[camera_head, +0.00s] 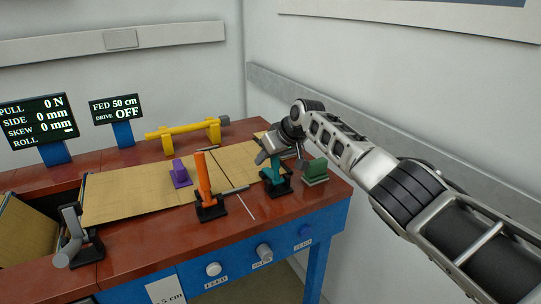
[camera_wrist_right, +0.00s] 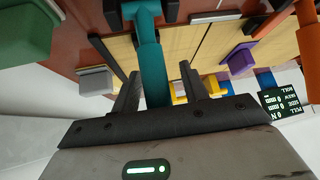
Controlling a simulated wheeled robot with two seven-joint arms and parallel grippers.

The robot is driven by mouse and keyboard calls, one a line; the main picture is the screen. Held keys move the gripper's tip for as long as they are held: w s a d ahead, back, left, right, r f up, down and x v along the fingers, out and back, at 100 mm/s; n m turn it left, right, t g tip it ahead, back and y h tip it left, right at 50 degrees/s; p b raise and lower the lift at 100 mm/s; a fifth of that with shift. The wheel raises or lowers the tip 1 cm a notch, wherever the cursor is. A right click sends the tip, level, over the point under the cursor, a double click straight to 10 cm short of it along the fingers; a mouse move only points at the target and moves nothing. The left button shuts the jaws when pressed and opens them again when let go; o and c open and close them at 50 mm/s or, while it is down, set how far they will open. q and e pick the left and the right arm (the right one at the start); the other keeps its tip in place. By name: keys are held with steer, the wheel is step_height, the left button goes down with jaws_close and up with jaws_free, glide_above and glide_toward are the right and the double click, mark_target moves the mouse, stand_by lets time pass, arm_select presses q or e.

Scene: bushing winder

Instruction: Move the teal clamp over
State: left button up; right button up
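The teal clamp (camera_head: 276,173) stands upright on a black base at the right part of the bench, by the edge of the tan sheet. Its long teal handle (camera_wrist_right: 152,62) also shows in the wrist view, running between my right gripper's fingers. My right gripper (camera_head: 268,150) is at the top of the clamp, with its fingers apart on either side of the handle (camera_wrist_right: 160,76). A gap shows on the right side of the handle; contact on the left side is unclear. My left gripper is not in view.
An orange clamp (camera_head: 203,178) stands left of the teal one, and a green block (camera_head: 315,171) sits close on its right. A purple block (camera_head: 180,174) lies on the sheet. A yellow bar (camera_head: 185,130) is behind. A grey lever (camera_head: 70,220) is at the front left.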

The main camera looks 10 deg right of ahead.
steer(key=shift+s+d+r, duration=0.1)
steer(key=shift+d+r, duration=0.05)
steer(key=v, duration=1.5)
steer(key=shift+r, duration=0.3)
steer(key=shift+s, duration=0.15)
steer(key=s+a+f+g, duration=0.1)
steer(key=s+a+f, duration=0.2)
steer(key=s+f, duration=0.7)
steer(key=s+a+f+g, duration=0.1)
steer(key=s+a+f, duration=0.45)
steer(key=f, duration=0.75)
steer(key=s+d+f+m+g+h, duration=0.1)
steer(key=s+d+f+m+h, duration=0.2)
steer(key=s, duration=0.9)
steer(key=s+d+f, duration=0.2)
steer(key=s+d, duration=0.3)
steer(key=s, duration=0.7)
steer(key=w+a+f+t+y, duration=0.2)
steer(key=w+a+f+t, duration=0.3)
steer(key=f+t, duration=0.1)
steer(key=shift+w+a+f+n+t, duration=0.2)
steer(key=shift+a+f+n+t, duration=0.15)
steer(key=shift+f, duration=0.2)
